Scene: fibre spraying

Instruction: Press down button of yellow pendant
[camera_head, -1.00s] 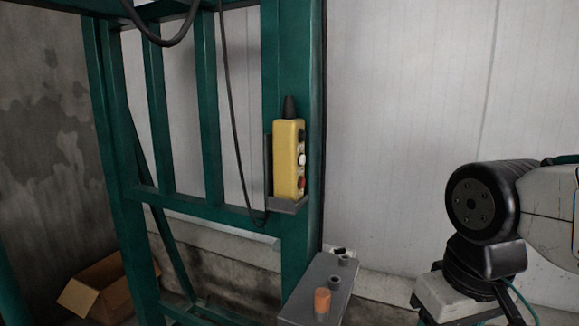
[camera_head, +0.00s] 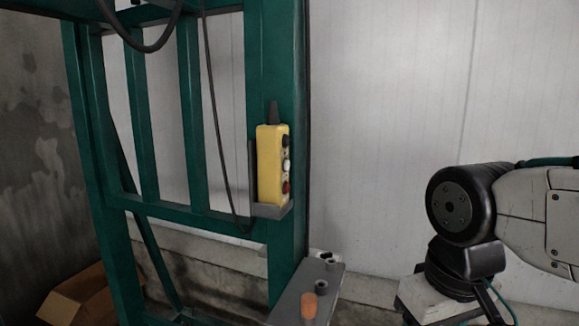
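The yellow pendant (camera_head: 269,160) stands upright in a dark holder (camera_head: 272,211) on a green steel post. A black cone-shaped piece tops it. Its narrow right face carries a column of buttons: a black one (camera_head: 285,141) near the top, a white one (camera_head: 286,165) in the middle and a red one (camera_head: 286,187) at the bottom. Any markings on them are too small to read. My arm is at the right, apart from the pendant, with a wide gap between. My gripper's fingertips do not show in this view.
The green frame (camera_head: 187,110) fills the left side, with black cables hanging near it. A grey box (camera_head: 325,276) with an orange knob (camera_head: 309,305) stands below the pendant. A cardboard box (camera_head: 80,296) lies at lower left. Pale wall lies between post and arm.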

